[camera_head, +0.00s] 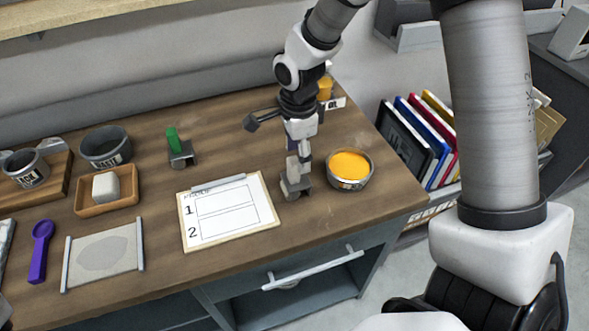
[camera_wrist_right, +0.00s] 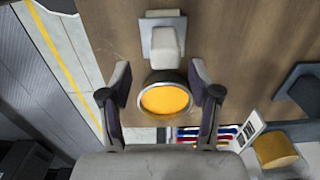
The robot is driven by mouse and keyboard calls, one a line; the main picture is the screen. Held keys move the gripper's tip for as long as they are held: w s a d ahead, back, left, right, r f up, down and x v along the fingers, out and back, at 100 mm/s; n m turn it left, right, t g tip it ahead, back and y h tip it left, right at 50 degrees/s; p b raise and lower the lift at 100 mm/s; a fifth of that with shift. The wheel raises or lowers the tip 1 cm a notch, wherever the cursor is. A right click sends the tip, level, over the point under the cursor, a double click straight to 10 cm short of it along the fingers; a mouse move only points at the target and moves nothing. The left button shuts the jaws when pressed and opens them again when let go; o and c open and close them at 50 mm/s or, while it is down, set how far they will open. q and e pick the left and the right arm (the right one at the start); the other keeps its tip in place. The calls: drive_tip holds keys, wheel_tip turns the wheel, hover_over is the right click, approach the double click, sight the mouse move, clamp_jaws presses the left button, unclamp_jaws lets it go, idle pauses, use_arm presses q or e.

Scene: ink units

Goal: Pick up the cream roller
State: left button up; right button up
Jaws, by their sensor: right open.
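The cream roller (camera_head: 292,168) stands upright in a small grey holder (camera_head: 295,190) on the table, right of the clipboard, partly covered by my right gripper in the head view. In the right wrist view the cream roller (camera_wrist_right: 165,40) shows above and beyond the fingertips, in its square holder. My right gripper (camera_head: 280,137) is open, with its fingers (camera_wrist_right: 160,88) spread and nothing between them. It hangs over the table close to the roller; the exact gap cannot be told.
A bowl of orange ink (camera_head: 350,166) stands right of the roller. The clipboard (camera_head: 228,211) lies left, with a wooden tray (camera_head: 107,206) and purple spoon (camera_head: 40,250) farther left.

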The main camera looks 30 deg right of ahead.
sight(296, 160)
drive_tip(key=f, duration=0.2)
drive_tip(key=w+f, duration=0.1)
drive_tip(key=f, duration=0.1)
drive_tip(key=shift+w+f, duration=0.1)
drive_tip(key=shift+f, duration=0.1)
drive_tip(key=shift+r, duration=0.1)
drive_tip(key=shift+s+r, duration=0.1)
drive_tip(key=shift+s, duration=0.25)
drive_tip(key=c, duration=1.1)
use_arm(q)
drive_tip(key=shift+w+r, duration=0.3)
drive_tip(key=shift+r, duration=0.15)
use_arm(e)
clamp_jaws()
use_arm(q)
drive_tip(key=shift+r+p, duration=0.15)
drive_tip(key=shift+p, duration=0.2)
use_arm(e)
drive_tip(key=shift+r, duration=0.1)
